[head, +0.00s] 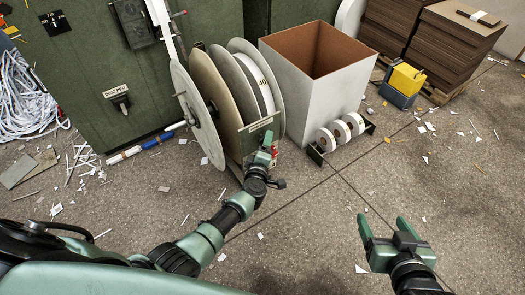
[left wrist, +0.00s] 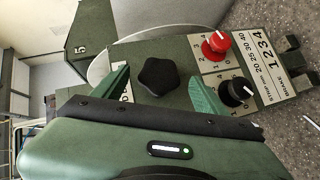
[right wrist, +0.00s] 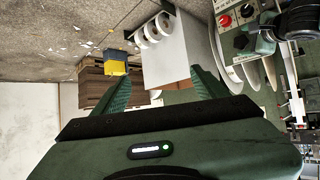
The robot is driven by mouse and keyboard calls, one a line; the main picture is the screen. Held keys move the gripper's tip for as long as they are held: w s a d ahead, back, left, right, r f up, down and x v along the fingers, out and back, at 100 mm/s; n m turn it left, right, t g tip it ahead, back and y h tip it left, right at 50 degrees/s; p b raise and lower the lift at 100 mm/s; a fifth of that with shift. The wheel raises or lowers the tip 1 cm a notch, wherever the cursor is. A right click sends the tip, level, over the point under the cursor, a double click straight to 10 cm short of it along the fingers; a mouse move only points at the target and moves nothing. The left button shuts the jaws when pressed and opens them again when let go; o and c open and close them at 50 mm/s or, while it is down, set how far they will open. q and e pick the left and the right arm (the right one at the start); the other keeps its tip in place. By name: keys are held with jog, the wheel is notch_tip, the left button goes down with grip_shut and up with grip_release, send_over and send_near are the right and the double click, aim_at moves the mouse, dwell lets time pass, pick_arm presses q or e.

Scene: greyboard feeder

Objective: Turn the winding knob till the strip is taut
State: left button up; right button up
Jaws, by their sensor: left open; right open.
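A black lobed knob (left wrist: 163,76) sits on the green feeder panel in the left wrist view. My left gripper (left wrist: 163,88) is open, with one finger on each side of this knob; I cannot tell whether they touch it. A red knob (left wrist: 215,42) and a smaller black knob (left wrist: 238,90) are beside it on a numbered plate. In the head view my left gripper (head: 262,162) is at the front of the reel stand. A pale strip (head: 160,20) runs down to the large reel disc (head: 197,118). My right gripper (head: 385,230) is open and empty above the floor.
A tall open box (head: 308,105) stands right of the reels. A low rack with several small white rolls (head: 341,131) is before it. A yellow and grey box (head: 404,82) and board stacks (head: 446,45) are behind. The floor at right is open, with paper scraps.

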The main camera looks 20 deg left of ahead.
pick_arm(q)
jog(key=p+v, duration=0.1)
jog(key=v, duration=0.3)
jog(key=shift+s+r+p, duration=0.1)
jog(key=shift+s+p, duration=0.1)
jog(key=shift+p, duration=0.2)
pick_arm(e)
jog(key=s+d+f+g+h, duration=0.1)
jog(key=s+d+f+g, duration=0.2)
jog(key=s, duration=0.6)
notch_tip(320, 180, down, 3)
jog(key=g, duration=0.2)
jog(key=shift+s+d+g+h, duration=0.2)
jog(key=shift+s+g+h, duration=0.1)
jog(key=shift+g, duration=0.1)
